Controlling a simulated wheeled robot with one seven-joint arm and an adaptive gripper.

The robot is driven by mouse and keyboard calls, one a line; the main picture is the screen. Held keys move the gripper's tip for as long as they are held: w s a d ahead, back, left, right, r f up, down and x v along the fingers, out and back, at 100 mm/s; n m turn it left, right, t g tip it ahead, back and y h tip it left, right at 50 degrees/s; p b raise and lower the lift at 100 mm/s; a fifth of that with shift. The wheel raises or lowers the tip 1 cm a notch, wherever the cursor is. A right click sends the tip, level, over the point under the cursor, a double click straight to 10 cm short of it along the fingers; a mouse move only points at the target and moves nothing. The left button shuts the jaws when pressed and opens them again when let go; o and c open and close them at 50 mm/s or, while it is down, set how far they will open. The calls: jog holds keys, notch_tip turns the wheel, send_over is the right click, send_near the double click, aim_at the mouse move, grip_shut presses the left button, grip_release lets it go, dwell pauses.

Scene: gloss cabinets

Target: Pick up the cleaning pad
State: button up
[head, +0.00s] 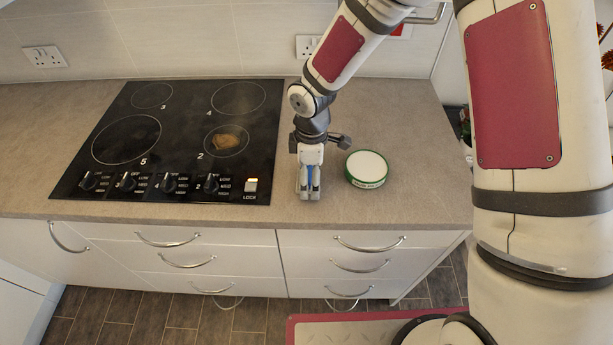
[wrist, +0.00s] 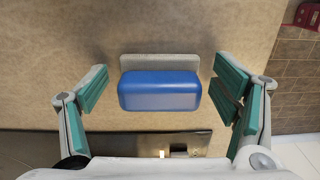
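The cleaning pad (wrist: 160,92) is a blue block with a grey-white strip along its far side, seen on the beige counter in the wrist view. My gripper (wrist: 162,84) is open, with one green-lined finger on each side of the pad and a visible gap on both sides. In the head view my gripper (head: 309,194) points down at the counter right of the hob. A little blue shows between its fingers there, and the rest of the pad is hidden.
A round white-topped tin with a green rim (head: 367,167) stands close to the right of my gripper. The black hob (head: 180,150) lies to the left, with a brown stain (head: 226,140) on one ring. Drawers (head: 350,262) are below the counter's front edge.

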aim_at(310, 170)
jog(key=c, duration=0.8)
jog(key=shift+c, duration=0.2)
jog(key=shift+r, duration=0.15)
jog(key=shift+w+r, duration=0.1)
jog(key=shift+r, duration=0.5)
notch_tip(310, 170, up, 2)
jog(key=shift+r+b, duration=0.1)
jog(key=shift+b, duration=0.3)
jog(key=s+d+r, duration=0.1)
jog(key=s, duration=1.5)
jog(key=shift+d+r+b, duration=0.2)
jog(key=shift+d+b, duration=0.05)
jog(key=shift+b, duration=0.1)
